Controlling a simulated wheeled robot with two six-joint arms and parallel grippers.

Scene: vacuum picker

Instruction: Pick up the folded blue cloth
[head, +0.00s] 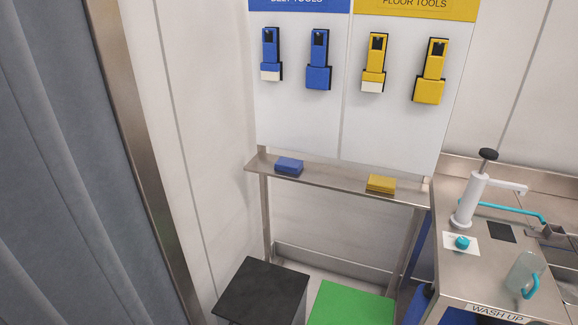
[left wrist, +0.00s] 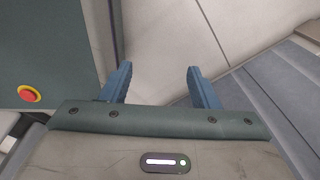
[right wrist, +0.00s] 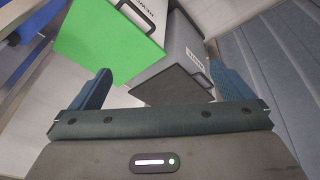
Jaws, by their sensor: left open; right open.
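The folded blue cloth (head: 289,166) lies flat near the left end of a narrow metal shelf (head: 335,183) in the head view. My left gripper (left wrist: 157,84) is open and empty in the left wrist view, above a pale floor. My right gripper (right wrist: 160,85) is open and empty in the right wrist view, with a green-topped box and a dark box beyond its fingers. Neither gripper shows in the head view, and the cloth shows in neither wrist view, so both are away from it.
A folded yellow cloth (head: 381,184) lies farther right on the shelf. Blue and yellow tools hang on the board (head: 300,120) above. A black-topped box (head: 262,290) and a green-topped box (head: 350,305) stand below in front. A wash-up counter (head: 450,245) is at right, a grey curtain (head: 60,170) at left.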

